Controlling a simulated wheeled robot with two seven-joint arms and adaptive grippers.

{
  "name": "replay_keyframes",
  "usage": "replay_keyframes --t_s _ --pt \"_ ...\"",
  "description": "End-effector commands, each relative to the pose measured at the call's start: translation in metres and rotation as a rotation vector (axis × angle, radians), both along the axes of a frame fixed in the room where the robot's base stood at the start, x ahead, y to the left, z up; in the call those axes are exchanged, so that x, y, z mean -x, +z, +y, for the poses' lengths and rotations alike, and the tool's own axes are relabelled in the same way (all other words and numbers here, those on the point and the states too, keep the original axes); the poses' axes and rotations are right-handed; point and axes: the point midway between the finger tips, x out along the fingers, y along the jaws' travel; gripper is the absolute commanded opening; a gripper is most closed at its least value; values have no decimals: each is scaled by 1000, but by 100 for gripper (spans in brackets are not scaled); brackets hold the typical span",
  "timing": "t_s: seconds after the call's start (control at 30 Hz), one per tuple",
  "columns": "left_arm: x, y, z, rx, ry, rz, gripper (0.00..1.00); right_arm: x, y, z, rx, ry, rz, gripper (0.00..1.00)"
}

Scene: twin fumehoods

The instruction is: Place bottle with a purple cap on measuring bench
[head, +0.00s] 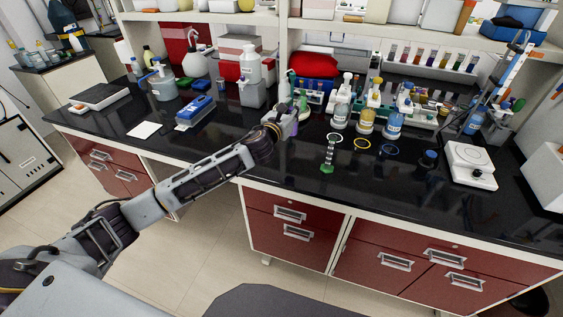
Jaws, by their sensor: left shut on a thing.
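My left arm reaches in from the lower left over the black bench (225,150). My left gripper (283,123) is shut on a small bottle with a purple tint (294,127), at the middle of the bench. The gripper hides part of the bottle, and its cap cannot be made out clearly. I cannot tell whether the bottle touches the bench top. My right gripper is not in view.
To the right stand pump bottles with amber (366,122) and blue (393,125) contents. A green-and-white tube (328,158), coloured rings (362,143) and a white balance (470,160) are nearer the front. A blue box (195,110) lies left. The front right strip is clear.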

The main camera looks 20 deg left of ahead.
Motion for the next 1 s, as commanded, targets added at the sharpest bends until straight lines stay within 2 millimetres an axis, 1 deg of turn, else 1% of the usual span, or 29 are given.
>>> replay_keyframes --t_s 0.2,0.47,1.0 --pt "-2 -11 12 6 65 2 0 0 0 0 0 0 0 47" --pt "-3 -17 24 5 123 2 0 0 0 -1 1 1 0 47" --pt "-3 -17 25 3 124 -1 0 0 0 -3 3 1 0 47"
